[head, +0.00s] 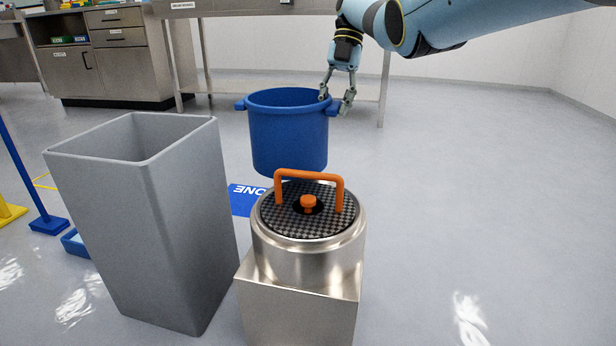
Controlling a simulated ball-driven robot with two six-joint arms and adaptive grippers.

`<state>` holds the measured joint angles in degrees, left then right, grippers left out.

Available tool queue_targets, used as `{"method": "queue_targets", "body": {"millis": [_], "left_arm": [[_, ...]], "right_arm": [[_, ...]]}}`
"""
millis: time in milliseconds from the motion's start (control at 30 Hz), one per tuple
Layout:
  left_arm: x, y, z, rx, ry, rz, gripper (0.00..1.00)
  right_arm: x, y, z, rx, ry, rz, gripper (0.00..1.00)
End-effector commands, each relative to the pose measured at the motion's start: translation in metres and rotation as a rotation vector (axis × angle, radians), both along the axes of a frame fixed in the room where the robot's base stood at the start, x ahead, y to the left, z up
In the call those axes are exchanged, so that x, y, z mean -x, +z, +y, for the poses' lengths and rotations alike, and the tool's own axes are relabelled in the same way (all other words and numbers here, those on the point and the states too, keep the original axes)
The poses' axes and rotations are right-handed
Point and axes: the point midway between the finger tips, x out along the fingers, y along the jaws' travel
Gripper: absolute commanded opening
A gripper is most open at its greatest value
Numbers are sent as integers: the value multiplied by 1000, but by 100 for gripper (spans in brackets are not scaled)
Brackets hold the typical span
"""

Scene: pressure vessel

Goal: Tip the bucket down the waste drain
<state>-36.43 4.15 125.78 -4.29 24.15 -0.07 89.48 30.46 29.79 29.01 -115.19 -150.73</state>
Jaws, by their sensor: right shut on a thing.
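The blue bucket (290,140) is upright at the centre of the head view, behind the metal vessel and apart from it as far as I can tell. It has a small lug on each side. My right gripper (338,106) comes down from the upper right and is shut on the bucket's right lug at the rim. The bucket's inside shows only at the top and its contents cannot be seen. The steel vessel (310,260) has a dark patterned top, an orange handle (309,175) and an orange knob, and stands on a square metal block. My left gripper is not in view.
A tall grey open bin (150,230) stands at the left front. A blue floor mat with white lettering (243,199) lies behind the vessel. A steel table (290,8) and drawer cabinet (110,55) stand at the back. The floor on the right is clear.

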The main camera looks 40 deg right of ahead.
Motion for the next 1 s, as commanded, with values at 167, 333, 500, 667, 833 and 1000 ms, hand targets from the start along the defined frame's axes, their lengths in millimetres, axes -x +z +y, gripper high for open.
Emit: {"method": "queue_targets", "body": {"millis": [167,333,500,667,833,1000], "left_arm": [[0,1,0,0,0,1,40],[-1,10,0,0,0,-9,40],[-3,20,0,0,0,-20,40],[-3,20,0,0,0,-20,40],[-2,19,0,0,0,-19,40],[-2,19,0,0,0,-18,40]], "right_arm": [[-1,3,0,-1,0,-4,0],[-1,17,0,-1,0,-8,0],[-1,32,0,-2,1,-8,0],[-1,32,0,-1,0,-4,0],[-1,31,0,-1,0,-4,0],[-1,31,0,-1,0,-4,0]]}}
